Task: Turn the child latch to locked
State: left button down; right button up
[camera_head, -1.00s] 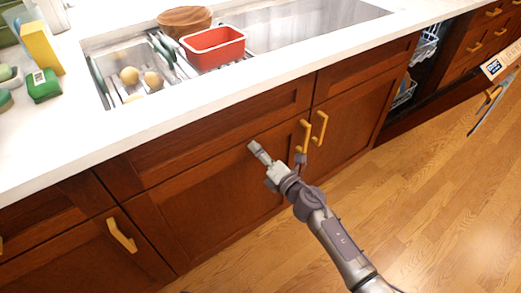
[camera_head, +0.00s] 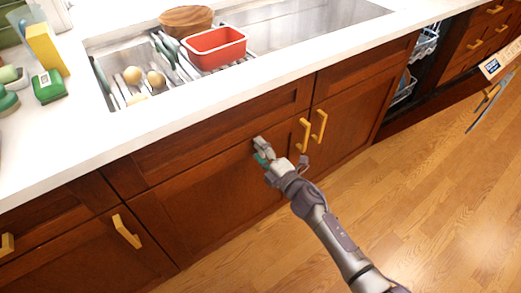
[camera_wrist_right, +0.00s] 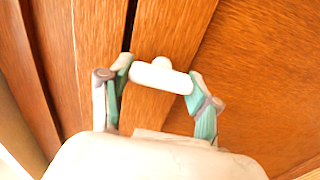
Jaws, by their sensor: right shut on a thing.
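The child latch (camera_wrist_right: 160,77) is a small white bar with a round knob in its middle. In the right wrist view it lies nearly level, tilted slightly, against the brown cabinet front. My right gripper (camera_wrist_right: 160,80) has one teal-padded fingertip at each end of the bar and is shut on it. In the head view the right gripper (camera_head: 263,150) is at the upper part of the cabinet door under the sink, left of the yellow handles. There the latch is mostly hidden by the fingers. My left gripper is not in view.
Two yellow door handles (camera_head: 303,135) (camera_head: 319,125) are close to the right of the gripper. The white counter edge (camera_head: 200,108) runs above. A red tub (camera_head: 214,58) sits by the sink. An open dishwasher (camera_head: 405,88) is at the right. The wooden floor (camera_head: 430,200) is clear.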

jog(key=o, duration=1.2)
jog(key=shift+c, duration=0.2)
jog(key=shift+s, duration=0.1)
jog(key=v, duration=1.2)
